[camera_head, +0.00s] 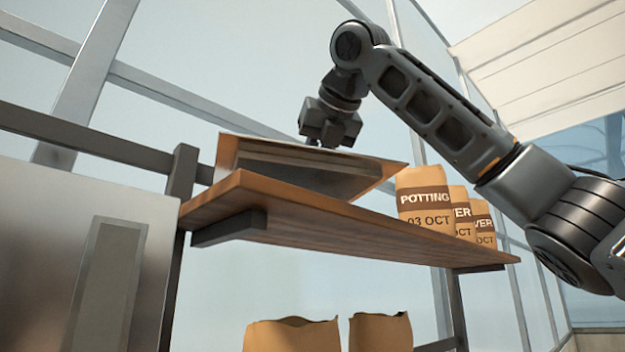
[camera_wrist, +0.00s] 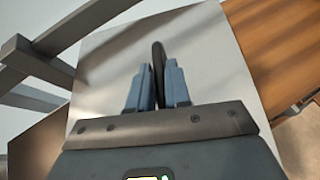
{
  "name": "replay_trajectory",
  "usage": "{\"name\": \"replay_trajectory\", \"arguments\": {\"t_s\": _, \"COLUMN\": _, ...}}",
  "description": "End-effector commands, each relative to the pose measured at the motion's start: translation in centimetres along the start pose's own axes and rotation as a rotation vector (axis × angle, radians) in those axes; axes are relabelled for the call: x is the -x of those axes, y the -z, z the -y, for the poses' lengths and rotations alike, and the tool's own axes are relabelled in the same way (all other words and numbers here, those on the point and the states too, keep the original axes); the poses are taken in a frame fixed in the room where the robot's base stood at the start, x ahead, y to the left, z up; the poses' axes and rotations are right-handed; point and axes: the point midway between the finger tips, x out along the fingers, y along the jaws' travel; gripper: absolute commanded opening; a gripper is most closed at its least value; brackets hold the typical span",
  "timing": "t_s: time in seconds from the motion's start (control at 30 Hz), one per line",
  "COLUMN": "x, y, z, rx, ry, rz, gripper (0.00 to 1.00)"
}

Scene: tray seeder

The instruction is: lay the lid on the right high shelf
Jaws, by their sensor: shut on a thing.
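The lid is a broad flat plate with a dark upright handle. It shows at the left end of the high wooden shelf (camera_head: 330,222) in the head view (camera_head: 300,160), looking tilted, its lower part hidden by the shelf's front edge. I cannot tell whether it touches the board. My gripper (camera_head: 326,140) is above the lid, pointing down. In the wrist view, my gripper (camera_wrist: 157,85) is shut on the handle, and the pale lid top (camera_wrist: 105,60) spreads beneath the fingers. Wooden board (camera_wrist: 285,45) shows beyond the lid's right edge.
Several brown paper bags (camera_head: 422,205) stand on the right part of the shelf, close to the lid's right corner. More bags (camera_head: 290,335) stand below the shelf. A dark post (camera_head: 180,185) and a grey panel (camera_head: 60,230) are at the left.

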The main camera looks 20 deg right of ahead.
Motion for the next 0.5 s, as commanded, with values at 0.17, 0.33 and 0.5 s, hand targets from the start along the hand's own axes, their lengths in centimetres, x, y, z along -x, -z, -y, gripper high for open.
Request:
{"name": "replay_trajectory", "arguments": {"t_s": 0.17, "x": -0.8, "y": 1.2, "z": -0.2, "rx": 0.001, "ry": 0.001, "rz": 0.0, "gripper": 0.0}}
{"name": "replay_trajectory", "arguments": {"t_s": 0.33, "x": -1.9, "y": 3.1, "z": 0.1, "rx": -0.001, "ry": 0.001, "rz": 0.001, "gripper": 0.0}}
{"name": "replay_trajectory", "arguments": {"t_s": 0.5, "x": -2.1, "y": 3.6, "z": 0.1, "rx": -0.002, "ry": 0.001, "rz": 0.002, "gripper": 0.0}}
